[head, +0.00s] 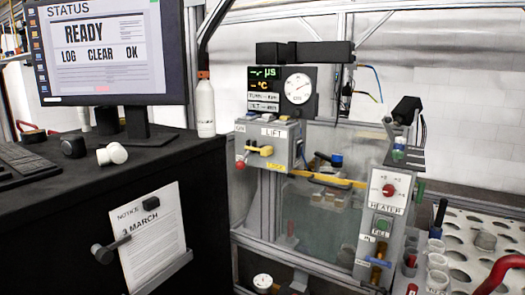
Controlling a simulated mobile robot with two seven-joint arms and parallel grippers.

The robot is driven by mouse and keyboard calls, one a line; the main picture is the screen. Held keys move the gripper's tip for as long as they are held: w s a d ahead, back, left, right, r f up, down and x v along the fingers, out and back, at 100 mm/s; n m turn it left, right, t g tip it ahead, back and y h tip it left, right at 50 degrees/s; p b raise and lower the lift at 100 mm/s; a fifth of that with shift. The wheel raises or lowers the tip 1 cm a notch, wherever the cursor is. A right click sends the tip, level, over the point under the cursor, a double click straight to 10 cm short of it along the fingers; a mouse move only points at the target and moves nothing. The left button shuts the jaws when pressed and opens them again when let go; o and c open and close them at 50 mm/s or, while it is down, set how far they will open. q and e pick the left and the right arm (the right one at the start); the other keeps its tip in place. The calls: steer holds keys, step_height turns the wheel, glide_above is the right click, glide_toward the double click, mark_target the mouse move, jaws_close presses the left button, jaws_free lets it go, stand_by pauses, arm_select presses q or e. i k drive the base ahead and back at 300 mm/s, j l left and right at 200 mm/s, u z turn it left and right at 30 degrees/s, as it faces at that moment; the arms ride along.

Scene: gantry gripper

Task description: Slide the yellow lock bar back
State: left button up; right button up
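A long yellow bar (328,179), which looks like the lock bar, spans the gap between the grey LIFT box (268,138) and the white HEATER panel (388,191). It lies nearly level across the front of the clear tank (320,222). A shorter yellow lever (261,150) sticks out from the front of the LIFT box, with a red knob beside it. Neither of my grippers is in view.
A black desk (60,215) with a monitor (107,50) and a white bottle (205,105) stands at left. A perforated white rack (465,245) with small cups is at right. Metal frame posts surround the tank.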

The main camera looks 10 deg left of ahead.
mark_target(265, 152)
steer(key=i+l+z, duration=0.3)
steer(key=i, duration=0.15)
steer(key=i+l+z, duration=0.1)
steer(key=i+z, duration=0.2)
steer(key=i, duration=0.15)
